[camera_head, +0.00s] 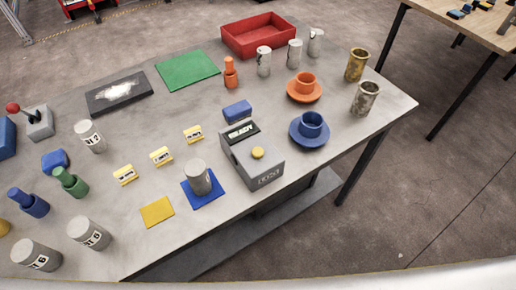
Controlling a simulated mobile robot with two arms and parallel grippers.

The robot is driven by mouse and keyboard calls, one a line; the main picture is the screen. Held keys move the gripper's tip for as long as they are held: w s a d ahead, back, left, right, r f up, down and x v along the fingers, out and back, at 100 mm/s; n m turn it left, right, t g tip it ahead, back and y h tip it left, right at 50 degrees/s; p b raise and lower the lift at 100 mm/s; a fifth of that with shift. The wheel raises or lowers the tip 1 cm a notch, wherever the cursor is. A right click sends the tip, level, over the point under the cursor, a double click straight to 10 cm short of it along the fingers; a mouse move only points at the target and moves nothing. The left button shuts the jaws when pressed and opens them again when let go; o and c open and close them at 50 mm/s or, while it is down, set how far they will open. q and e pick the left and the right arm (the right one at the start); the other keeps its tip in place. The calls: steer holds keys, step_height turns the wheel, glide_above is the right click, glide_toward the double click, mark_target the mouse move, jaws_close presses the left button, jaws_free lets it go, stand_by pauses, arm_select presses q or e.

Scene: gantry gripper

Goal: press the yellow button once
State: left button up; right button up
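The yellow button (258,152) is a small round cap on the sloped top of a grey box (262,172). The box stands near the front edge of the grey table (330,172). A dark display with light lettering (240,132) sits behind the button on the same box. Nothing covers the button. Neither of my grippers shows in the head view.
A blue cup (312,122) on a blue saucer stands right of the box. A blue block (238,110) is behind it. A grey cylinder (198,176) on a blue mat (206,200) stands left. A red tray (258,46) lies at the back. Bare tabletop surrounds the right corner.

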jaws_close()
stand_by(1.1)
